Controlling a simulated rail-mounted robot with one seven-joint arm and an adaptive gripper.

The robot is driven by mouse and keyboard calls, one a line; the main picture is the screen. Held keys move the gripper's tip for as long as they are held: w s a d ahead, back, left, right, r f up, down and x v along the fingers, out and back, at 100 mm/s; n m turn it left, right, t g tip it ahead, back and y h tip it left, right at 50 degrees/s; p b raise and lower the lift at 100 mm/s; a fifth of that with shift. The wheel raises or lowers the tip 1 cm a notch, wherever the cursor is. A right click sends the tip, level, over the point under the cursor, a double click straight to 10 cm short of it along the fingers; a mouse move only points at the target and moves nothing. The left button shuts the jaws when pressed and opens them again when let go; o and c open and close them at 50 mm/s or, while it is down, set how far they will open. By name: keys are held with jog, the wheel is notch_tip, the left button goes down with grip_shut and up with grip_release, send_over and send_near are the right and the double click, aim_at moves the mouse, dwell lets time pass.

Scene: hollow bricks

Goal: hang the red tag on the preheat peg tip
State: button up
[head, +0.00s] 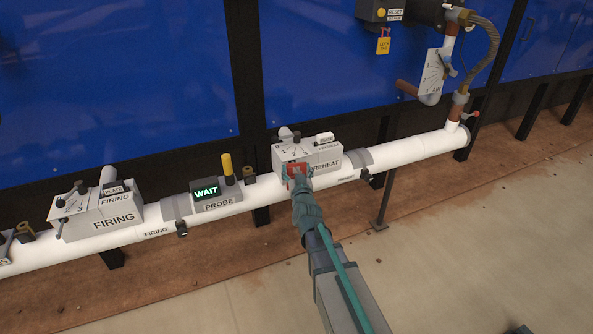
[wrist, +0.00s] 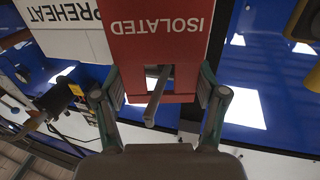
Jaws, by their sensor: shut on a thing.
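The red tag (head: 297,169) is at the front of the grey PREHEAT box (head: 326,157), held in my gripper (head: 299,178). In the wrist view the red tag (wrist: 156,38) shows its ISOLATED lettering upside down, with a finger of my gripper (wrist: 161,92) at each side edge. A dark bar, likely the preheat peg (wrist: 155,98), shows at an opening in the tag and points toward the wrist camera. I cannot tell whether the tag's weight rests on it. In the head view the tag and gripper cover the peg.
The white pipe (head: 405,153) runs across the scene. Left of the PREHEAT box sit a PROBE box (head: 219,203) with a lit WAIT display and a yellow-topped post (head: 227,166), then a FIRING box (head: 104,212) with levers. A yellow tag (head: 383,46) hangs above. The front floor is mostly clear.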

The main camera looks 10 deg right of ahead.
jog(key=o, duration=1.2)
jog(key=shift+o, duration=0.2)
jog(key=shift+s, duration=0.1)
